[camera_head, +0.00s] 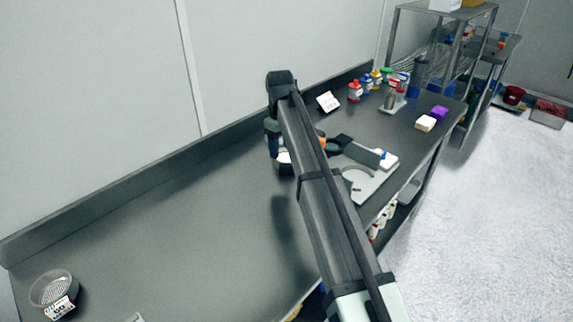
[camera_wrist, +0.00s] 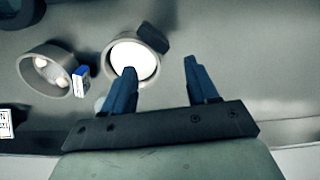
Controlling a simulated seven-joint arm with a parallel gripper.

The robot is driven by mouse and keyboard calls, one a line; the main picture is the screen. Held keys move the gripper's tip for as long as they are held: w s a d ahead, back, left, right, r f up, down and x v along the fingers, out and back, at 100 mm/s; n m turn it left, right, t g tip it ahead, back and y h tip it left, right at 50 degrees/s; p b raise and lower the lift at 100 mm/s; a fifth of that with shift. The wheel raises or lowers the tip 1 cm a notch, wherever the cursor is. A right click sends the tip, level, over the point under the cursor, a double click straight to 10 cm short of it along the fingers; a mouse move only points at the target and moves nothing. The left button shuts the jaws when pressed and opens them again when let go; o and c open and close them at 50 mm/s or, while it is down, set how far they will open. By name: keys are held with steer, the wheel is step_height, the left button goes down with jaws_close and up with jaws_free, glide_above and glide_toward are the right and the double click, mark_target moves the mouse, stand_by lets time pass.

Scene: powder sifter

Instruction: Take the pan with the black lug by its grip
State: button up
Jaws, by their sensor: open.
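In the wrist view, a round grey pan (camera_wrist: 110,62) with a bright white inside has a black lug (camera_wrist: 152,38) at its upper right. A second round pan (camera_wrist: 27,62) stands to its left, with pale round spots inside and a blue-and-white piece (camera_wrist: 81,82) at its side. My gripper (camera_wrist: 160,66) is open and empty. Its left finger overlaps the lower edge of the white-filled pan in the picture; contact cannot be told. In the head view, a pan with white inside (camera_head: 284,158) shows under my gripper, partly hidden by my arm.
A grey stand (camera_head: 376,185) with a ring-shaped cutout is right of my arm. Small bottles (camera_head: 355,91) and a white card (camera_head: 328,102) stand at the back. A labelled sieve (camera_head: 52,287) is at the near left. The bench (camera_head: 170,225) between is clear.

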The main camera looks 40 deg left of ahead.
mark_target(287, 160)
steer(key=shift+a+f, duration=0.15)
steer(key=shift+f, duration=3.15)
jaws_close()
